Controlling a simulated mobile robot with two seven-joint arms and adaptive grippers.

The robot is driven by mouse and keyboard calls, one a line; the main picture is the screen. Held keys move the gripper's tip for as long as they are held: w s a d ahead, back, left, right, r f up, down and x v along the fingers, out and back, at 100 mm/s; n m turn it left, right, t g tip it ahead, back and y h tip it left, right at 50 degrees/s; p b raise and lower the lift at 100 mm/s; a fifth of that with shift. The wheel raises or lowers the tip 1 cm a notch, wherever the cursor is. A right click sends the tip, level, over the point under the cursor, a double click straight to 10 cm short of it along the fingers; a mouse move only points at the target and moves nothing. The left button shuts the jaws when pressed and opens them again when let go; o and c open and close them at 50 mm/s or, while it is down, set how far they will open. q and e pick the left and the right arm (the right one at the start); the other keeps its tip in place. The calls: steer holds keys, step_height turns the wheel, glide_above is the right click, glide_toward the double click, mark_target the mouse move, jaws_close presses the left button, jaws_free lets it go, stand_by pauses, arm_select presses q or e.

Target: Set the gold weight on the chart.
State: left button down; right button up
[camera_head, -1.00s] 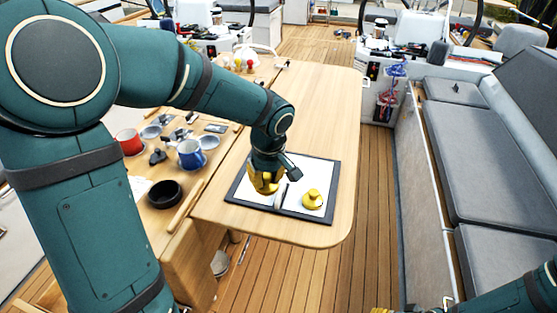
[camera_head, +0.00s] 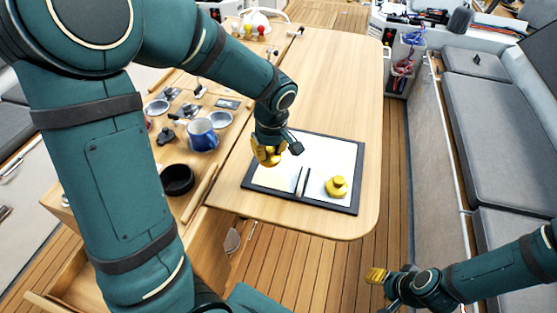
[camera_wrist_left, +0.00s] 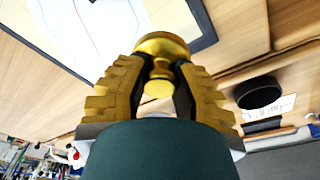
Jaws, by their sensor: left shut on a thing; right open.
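The chart (camera_head: 275,181) is a white sheet on a dark-edged board at the near end of the wooden table. A gold weight with a knob (camera_head: 337,187) stands on its right part. My left gripper (camera_head: 268,157) is above the chart's left edge. The left wrist view shows it shut on a gold weight (camera_wrist_left: 160,45), held by its narrow part between the two yellow fingers. In the head view this held weight is hard to tell from the fingers. My right gripper (camera_head: 377,277) is open and empty, over the floor off the table's near right corner.
Two thin dark rods (camera_head: 302,182) lie on the chart left of the standing weight. A blue mug (camera_head: 202,135), a black bowl (camera_head: 177,180) and metal cups are on the counter at left. The table (camera_head: 325,80) beyond the chart is clear.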

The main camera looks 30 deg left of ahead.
mark_target(270, 174)
arm_select(q)
steer(key=shift+w+f+b, duration=0.1)
steer(key=shift+f+b, duration=0.2)
steer(key=shift+f, duration=2.6)
steer(key=shift+f, duration=0.1)
steer(key=c, duration=0.9)
jaws_free()
